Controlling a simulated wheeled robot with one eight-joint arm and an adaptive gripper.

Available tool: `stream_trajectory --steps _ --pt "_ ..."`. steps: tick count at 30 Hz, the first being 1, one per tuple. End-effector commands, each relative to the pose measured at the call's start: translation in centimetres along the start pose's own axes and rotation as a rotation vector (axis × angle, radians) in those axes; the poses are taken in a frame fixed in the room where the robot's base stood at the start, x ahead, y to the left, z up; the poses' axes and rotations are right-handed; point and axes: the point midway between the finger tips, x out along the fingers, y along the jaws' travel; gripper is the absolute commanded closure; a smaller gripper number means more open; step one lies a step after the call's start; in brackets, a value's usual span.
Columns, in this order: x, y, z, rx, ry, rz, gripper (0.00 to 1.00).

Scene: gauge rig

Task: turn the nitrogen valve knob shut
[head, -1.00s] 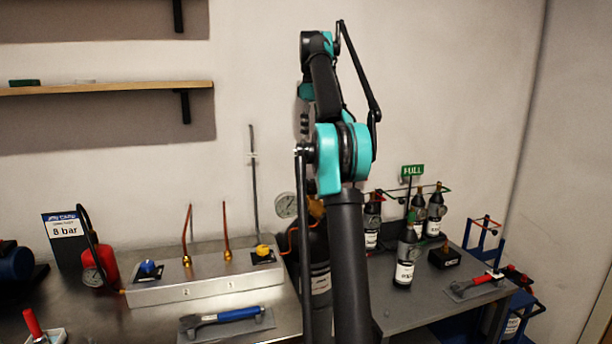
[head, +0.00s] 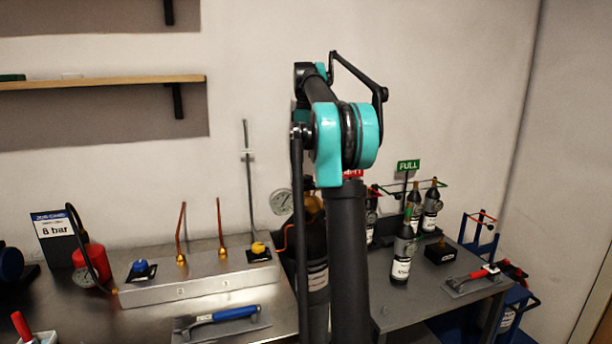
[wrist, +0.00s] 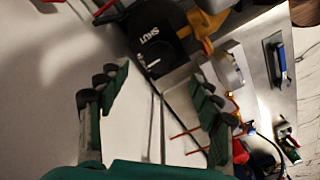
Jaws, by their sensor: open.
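In the wrist view a black disc (wrist: 152,40) bears the word SHUT and a short white mark. Beside it is a brass-yellow fitting (wrist: 204,27). No nitrogen label is readable, so I cannot tell which part is the nitrogen knob. My gripper (wrist: 157,85) is open and empty, its two green-and-black fingers apart and the disc beyond them near the upper edge. In the head view my arm hides the gripper and part of a dark cylinder (head: 316,262) with a brass top. A yellow knob (head: 258,247) and a blue knob (head: 140,266) sit on the metal manifold (head: 215,287).
A dial gauge (head: 281,202) and two upright copper tubes stand near the cylinder. Small bottles (head: 404,262) and a green FULL sign (head: 408,166) are at right. A red cylinder (head: 90,259) stands at left.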

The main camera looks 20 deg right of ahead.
Motion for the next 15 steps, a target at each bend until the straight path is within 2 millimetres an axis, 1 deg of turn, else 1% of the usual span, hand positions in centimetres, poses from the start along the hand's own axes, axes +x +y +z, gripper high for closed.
stream_trajectory --steps 1,3,9,12,15 --pt "0.9 0.0 0.0 0.0 0.0 0.0 0.35" --pt "2.2 0.0 0.0 0.0 0.0 0.0 0.35" --pt "5.3 0.0 0.0 0.0 0.0 0.0 0.35" --pt "6.4 0.0 0.0 0.0 0.0 0.0 0.35" --pt "7.0 0.0 0.0 0.0 0.0 0.0 0.35"
